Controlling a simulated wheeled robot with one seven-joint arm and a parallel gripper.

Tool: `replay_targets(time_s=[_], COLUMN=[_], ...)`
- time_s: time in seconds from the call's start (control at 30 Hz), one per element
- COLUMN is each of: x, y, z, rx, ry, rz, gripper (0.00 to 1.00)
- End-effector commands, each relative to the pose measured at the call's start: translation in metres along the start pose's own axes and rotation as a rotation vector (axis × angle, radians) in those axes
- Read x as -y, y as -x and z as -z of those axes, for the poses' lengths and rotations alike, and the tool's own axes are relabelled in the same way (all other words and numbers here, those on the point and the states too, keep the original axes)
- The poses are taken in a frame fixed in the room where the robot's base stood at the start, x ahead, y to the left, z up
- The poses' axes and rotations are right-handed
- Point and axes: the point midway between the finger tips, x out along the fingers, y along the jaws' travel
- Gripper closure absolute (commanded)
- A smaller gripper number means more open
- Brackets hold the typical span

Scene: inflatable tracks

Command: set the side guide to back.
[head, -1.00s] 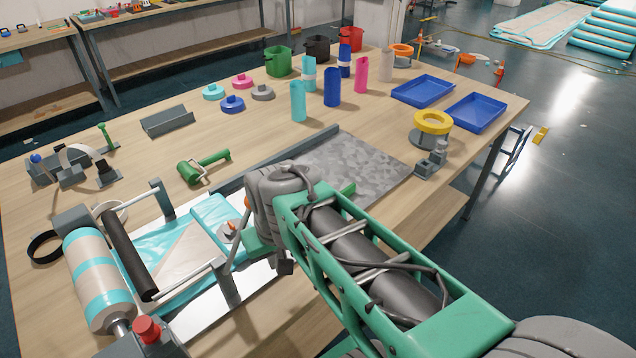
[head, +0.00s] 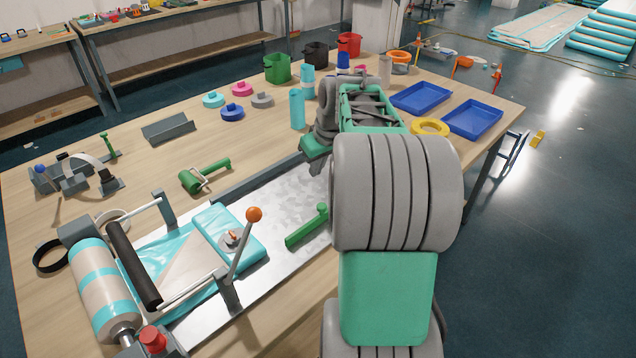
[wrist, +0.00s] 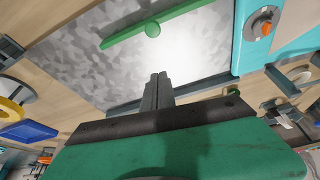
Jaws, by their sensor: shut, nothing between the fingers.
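The side guide appears to be the green bar with a round knob (head: 308,230) lying on the grey metal plate (head: 285,195). Its right end is hidden behind my arm in the head view. In the wrist view the green bar (wrist: 180,22) lies at the top, with its knob near its middle. My gripper (wrist: 157,78) is shut and empty, its fingertips over the plate's edge by the dark rail (wrist: 200,86), apart from the bar.
A clamp lever with an orange ball (head: 254,214) stands left of the bar, near the turquoise folded sheet (head: 228,232). A green roller (head: 195,180) lies behind the rail. Bottles, including a turquoise one (head: 297,109), and a yellow ring (head: 430,127) stand farther back.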

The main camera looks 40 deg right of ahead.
Motion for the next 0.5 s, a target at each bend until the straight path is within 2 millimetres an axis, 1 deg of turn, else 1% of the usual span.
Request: replay_targets(time_s=[0.17,0.43,0.47,0.5], x=[0.001,0.001,0.0,0.0], y=[-0.033,-0.092,-0.089,-0.085], z=[-0.001,-0.001,-0.005,-0.013], rx=[0.004,0.005,0.002,0.001], ry=[-0.001,0.0,-0.002,-0.004], rz=[0.003,0.003,0.0,-0.001], gripper=[1.0,1.0,1.0,1.0])
